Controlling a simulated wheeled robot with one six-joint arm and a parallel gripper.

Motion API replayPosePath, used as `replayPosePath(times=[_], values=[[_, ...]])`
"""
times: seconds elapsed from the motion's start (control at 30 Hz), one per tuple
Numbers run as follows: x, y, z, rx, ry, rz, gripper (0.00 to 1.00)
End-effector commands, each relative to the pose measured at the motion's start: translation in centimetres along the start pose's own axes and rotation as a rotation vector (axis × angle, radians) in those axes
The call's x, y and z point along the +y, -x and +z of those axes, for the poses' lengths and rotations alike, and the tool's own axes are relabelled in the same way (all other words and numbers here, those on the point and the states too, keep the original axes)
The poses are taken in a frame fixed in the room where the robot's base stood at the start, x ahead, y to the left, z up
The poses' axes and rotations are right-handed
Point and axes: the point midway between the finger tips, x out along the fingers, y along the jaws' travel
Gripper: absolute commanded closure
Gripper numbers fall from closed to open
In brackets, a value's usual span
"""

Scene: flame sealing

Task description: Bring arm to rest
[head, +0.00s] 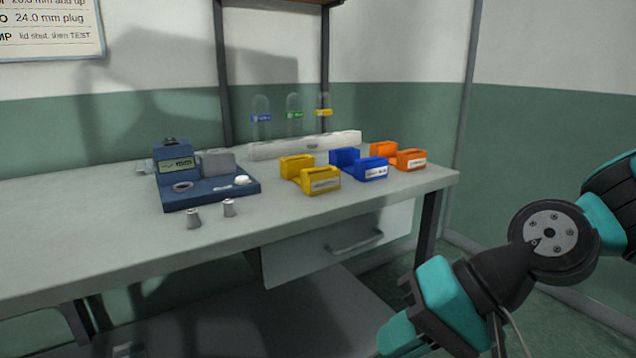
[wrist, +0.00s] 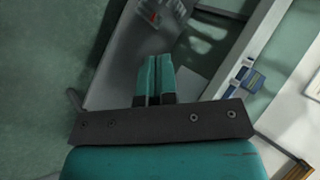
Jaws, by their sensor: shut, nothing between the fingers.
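My arm shows at the right of the head view, folded in front of the bench and clear of it. My gripper's fingertips are not clearly visible in the head view. In the wrist view my gripper (wrist: 154,75) is shut, its two teal fingers side by side with nothing between them. It is apart from the bench and touches nothing.
The grey bench (head: 90,235) holds a blue device (head: 212,195), two small grey plugs (head: 193,219), and yellow (head: 320,180), blue (head: 371,170) and orange (head: 411,160) holders. A drawer (head: 335,245) hangs under the bench. Floor at the right is open.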

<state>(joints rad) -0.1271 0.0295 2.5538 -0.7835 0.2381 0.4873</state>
Motion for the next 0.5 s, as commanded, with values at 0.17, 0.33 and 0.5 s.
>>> replayPosePath(times=[0.17,0.33,0.5], values=[[1.4,3.1,3.7,-0.096,0.393,0.226,1.00],[2.9,6.5,6.3,-0.197,0.652,0.390,1.00],[-0.6,9.8,5.8,-0.201,0.634,0.383,1.00]])
